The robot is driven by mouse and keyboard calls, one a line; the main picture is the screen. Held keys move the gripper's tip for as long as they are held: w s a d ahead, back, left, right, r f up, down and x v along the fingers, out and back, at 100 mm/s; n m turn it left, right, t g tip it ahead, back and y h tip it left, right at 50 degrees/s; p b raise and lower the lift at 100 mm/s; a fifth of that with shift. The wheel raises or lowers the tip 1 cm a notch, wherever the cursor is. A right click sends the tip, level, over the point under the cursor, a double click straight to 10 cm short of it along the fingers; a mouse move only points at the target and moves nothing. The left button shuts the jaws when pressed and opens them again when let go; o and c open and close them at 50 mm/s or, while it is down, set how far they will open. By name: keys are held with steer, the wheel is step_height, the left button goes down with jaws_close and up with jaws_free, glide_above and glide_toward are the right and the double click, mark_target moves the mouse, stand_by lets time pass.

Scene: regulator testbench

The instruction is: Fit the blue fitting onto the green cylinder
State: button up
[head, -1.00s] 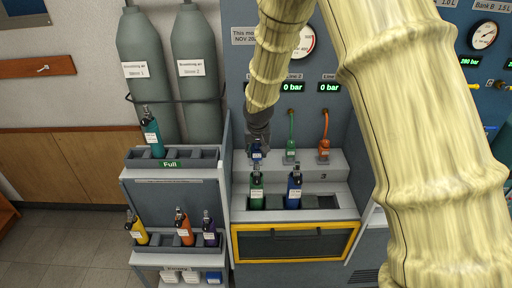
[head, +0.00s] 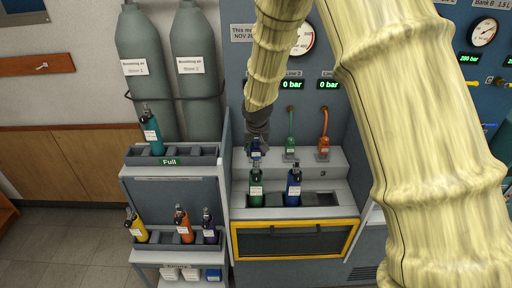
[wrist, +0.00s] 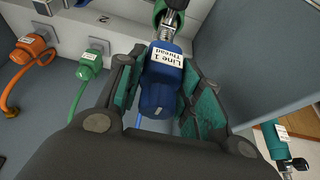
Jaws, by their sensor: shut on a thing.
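The blue fitting (wrist: 162,85), labelled "Line 1 Thread", is held between the fingers of my gripper (wrist: 160,95) in the wrist view. In the head view the blue fitting (head: 256,148) shows just below my gripper (head: 256,130). The green cylinder (head: 256,187) stands upright in the left slot of the bench rack, directly below and in front of the fitting. In the wrist view the valve top of a cylinder (wrist: 168,22) lies just beyond the fitting's far end. I cannot tell whether they touch.
A blue cylinder (head: 293,185) stands in the neighbouring slot. Green (head: 290,147) and orange (head: 323,147) fittings with hoses sit on the ledge to the right. A side rack (head: 130,160) holds teal, yellow, orange and purple cylinders. The bench's side panel (wrist: 270,60) is close to my gripper.

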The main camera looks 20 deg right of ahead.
mark_target(256, 155)
steer(key=shift+w+f+b, duration=0.1)
steer(key=shift+f+b, duration=1)
steer(key=shift+f, duration=0.9)
stand_by(1.9)
steer(key=o, duration=1.3)
steer(key=shift+r, duration=0.15)
steer(key=v, duration=1.1)
steer(key=shift+s+r, duration=0.25)
steer(key=shift+r, duration=0.05)
